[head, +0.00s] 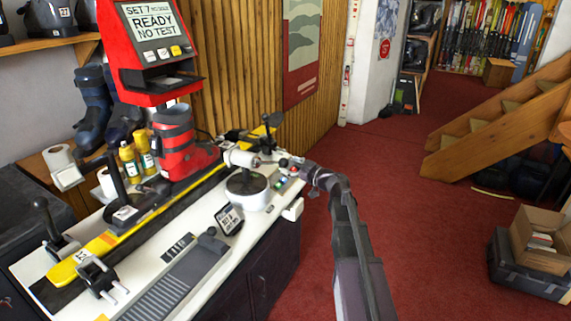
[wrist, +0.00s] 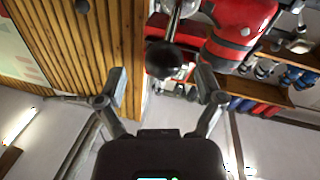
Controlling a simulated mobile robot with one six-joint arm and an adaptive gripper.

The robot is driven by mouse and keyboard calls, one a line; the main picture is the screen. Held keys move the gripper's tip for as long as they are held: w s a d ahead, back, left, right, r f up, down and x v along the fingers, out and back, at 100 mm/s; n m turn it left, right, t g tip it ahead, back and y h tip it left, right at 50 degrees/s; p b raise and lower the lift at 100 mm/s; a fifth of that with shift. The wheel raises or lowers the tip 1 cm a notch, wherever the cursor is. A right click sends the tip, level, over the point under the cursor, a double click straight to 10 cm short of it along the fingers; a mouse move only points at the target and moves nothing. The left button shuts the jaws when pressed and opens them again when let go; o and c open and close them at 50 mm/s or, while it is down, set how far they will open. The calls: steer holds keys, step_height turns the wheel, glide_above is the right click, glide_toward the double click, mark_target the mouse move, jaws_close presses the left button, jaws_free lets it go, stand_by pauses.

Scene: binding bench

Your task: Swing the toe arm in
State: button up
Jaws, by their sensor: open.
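In the wrist view a black ball knob (wrist: 163,60) on a metal rod shows between and beyond my open fingers. It looks like the toe arm's handle. My gripper (wrist: 161,82) has a finger on each side of the knob, with nothing visibly held; contact cannot be told. In the head view a dark lever with a knob (head: 271,119) stands near the far end of the ski, probably the same arm. My gripper's fingers are hard to make out there. A red and grey ski boot (head: 180,140) stands on the ski; it also shows in the wrist view (wrist: 235,35).
The white bench (head: 50,265) carries a yellow and black ski (head: 75,270), levers, bottles and a small sign (head: 229,218). A red tester (head: 150,50) reads "READY NO TEST". A slatted wall (head: 230,60) is behind.

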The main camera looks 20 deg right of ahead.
steer(key=v, duration=0.9)
stand_by(0.4)
steer(key=w+d+r+m+t+h+p, duration=0.2)
steer(key=d+r+m+t+h+p, duration=0.3)
steer(key=m+h, duration=0.5)
steer(key=s+a+f+m+g+h+p, duration=0.2)
steer(key=s+f+m+g+h, duration=0.1)
steer(key=s+f+g+h, duration=0.3)
steer(key=s+a+f+n+g+y+p, duration=0.1)
steer(key=s+a+f+g+y, duration=0.1)
steer(key=s+a+g, duration=0.4)
steer(key=s+a+f+n+g+y+p, duration=0.2)
steer(key=s+a+f+g, duration=0.3)
steer(key=s+a, duration=0.6)
steer(key=s+g+y, duration=0.1)
steer(key=g, duration=0.1)
steer(key=shift+n+g+p, duration=0.3)
